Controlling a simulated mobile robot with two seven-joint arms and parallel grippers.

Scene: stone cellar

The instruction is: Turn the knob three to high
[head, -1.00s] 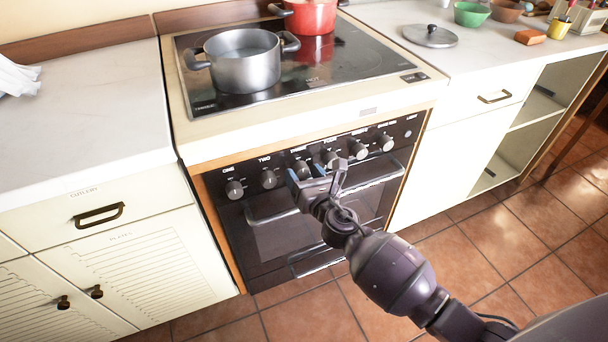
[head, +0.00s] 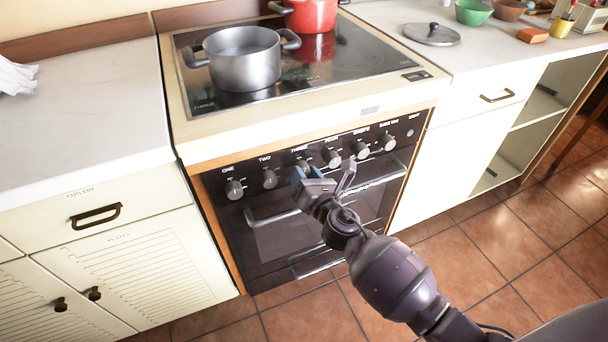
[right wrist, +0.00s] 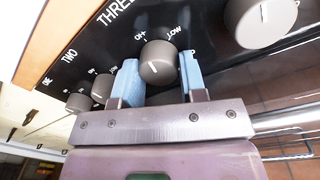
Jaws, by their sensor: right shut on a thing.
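Knob three (right wrist: 160,62) is a grey round knob on the oven's black panel, under the label THREE. It also shows in the head view (head: 303,164), partly hidden by my gripper. My right gripper (right wrist: 161,80) has its blue-padded fingers on either side of this knob and is shut on it. In the head view the right gripper (head: 308,174) reaches the panel from the lower right. A white mark shows on the knob's face; the small print beside it reads LOW on one side and is hard to read on the other. My left gripper is not in view.
Knob two (head: 269,178) and knob four (head: 331,158) flank the gripper closely. The oven handle (head: 262,218) runs just below. A grey pot (head: 245,68) and a red pot (head: 312,15) stand on the hob above. The tiled floor (head: 500,240) in front is clear.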

